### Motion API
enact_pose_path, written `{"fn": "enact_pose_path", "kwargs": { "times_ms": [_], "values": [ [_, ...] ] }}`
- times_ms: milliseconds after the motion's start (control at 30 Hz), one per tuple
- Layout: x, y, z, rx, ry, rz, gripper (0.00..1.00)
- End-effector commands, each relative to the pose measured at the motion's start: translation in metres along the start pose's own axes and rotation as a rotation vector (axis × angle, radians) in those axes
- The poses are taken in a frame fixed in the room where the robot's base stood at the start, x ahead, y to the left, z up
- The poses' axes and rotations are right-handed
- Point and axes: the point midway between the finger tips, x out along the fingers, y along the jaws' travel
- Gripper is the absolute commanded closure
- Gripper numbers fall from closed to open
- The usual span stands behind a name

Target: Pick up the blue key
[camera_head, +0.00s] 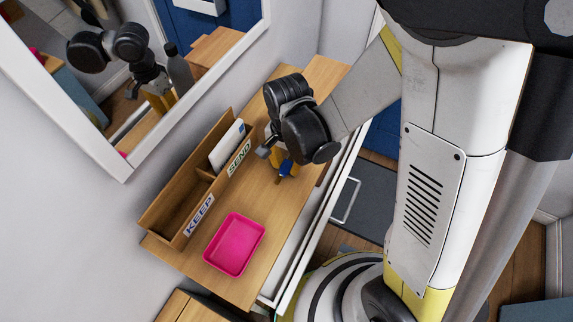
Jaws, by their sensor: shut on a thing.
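The blue key (286,167) is at the tip of my gripper (283,167), above the wooden tabletop (262,208). My gripper points down and its fingers are shut on the key's blue head. The arm and wrist hide part of the fingers. A small end of the key points down below the blue part. I cannot tell whether it touches the tabletop.
A pink tray (235,244) lies empty at the near end of the table. A wooden letter holder (167,207) labelled KEEP and SEND stands along the wall, with a white envelope (226,146) in it. A mirror (130,160) hangs above.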

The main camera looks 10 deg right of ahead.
Motion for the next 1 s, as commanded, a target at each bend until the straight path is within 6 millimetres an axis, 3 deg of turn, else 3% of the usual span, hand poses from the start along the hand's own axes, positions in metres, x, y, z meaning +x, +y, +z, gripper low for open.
{"fn": "enact_pose_path", "kwargs": {
  "times_ms": [267,700,1000],
  "values": [
    [-0.046,0.000,0.000,0.000,0.000,0.000,0.96],
    [-0.094,0.083,-0.037,0.006,0.000,0.000,0.96],
    [-0.107,0.105,-0.047,0.001,0.000,0.000,0.96]
  ]
}}
